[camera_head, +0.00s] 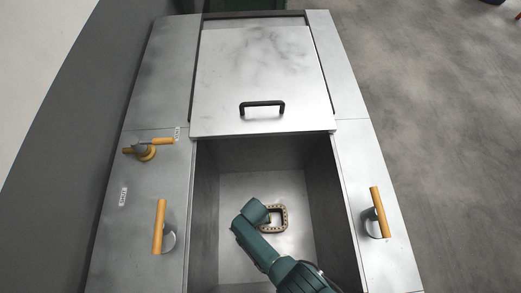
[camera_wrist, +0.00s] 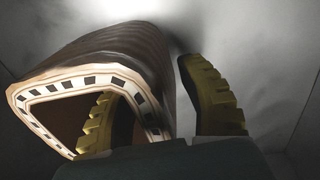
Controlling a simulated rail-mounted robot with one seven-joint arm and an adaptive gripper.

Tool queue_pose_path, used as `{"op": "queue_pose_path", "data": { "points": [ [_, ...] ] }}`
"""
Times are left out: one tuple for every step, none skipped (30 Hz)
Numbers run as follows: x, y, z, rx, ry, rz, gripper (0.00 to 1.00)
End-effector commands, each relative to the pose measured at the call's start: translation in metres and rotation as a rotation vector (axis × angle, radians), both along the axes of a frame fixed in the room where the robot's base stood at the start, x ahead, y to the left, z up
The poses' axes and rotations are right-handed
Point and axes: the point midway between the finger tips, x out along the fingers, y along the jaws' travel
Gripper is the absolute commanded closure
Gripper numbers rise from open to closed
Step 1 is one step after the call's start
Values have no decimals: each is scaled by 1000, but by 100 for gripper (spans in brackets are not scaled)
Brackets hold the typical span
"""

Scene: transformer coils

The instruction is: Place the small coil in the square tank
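The small coil (camera_head: 284,213) is a brown rounded-square ring with a pale, dark-spotted rim, inside the open tank (camera_head: 207,240), at its floor in the head view. In the wrist view the coil (camera_wrist: 135,50) fills the left and centre. My gripper (camera_wrist: 150,85) straddles one coil wall: one yellow ribbed finger is inside the coil's opening, the other is outside on the right. A gap shows between the outer finger and the wall, so the gripper looks open. In the head view my arm hides the fingers and part of the coil.
A metal lid (camera_head: 262,75) with a black handle (camera_head: 262,106) covers the tank's far part. Orange-handled fittings stand on the left rim (camera_head: 159,226) and right rim (camera_head: 380,212). Tank walls enclose my gripper; bare floor shows around the coil.

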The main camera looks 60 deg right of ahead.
Motion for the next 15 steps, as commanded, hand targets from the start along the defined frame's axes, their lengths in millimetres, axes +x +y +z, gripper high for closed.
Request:
{"op": "queue_pose_path", "data": {
  "points": [
    [0,0,0,0,0,0,61],
    [0,0,0,0,0,0,61],
    [0,0,0,0,0,0,61],
    [0,0,0,0,0,0,61],
    [0,0,0,0,0,0,61],
    [0,0,2,0,0,0,61],
    [0,0,4,0,0,0,61],
    [1,0,7,0,-1,0,61],
    [1,0,14,-1,-2,0,61],
    [1,1,20,-1,-2,0,61],
    [2,1,27,0,-1,0,61],
    [2,1,37,-1,-2,1,61],
    [3,2,46,0,-3,1,61],
    [3,2,54,-1,-2,1,61],
    [4,2,65,-1,-3,1,61]
  ]
}}
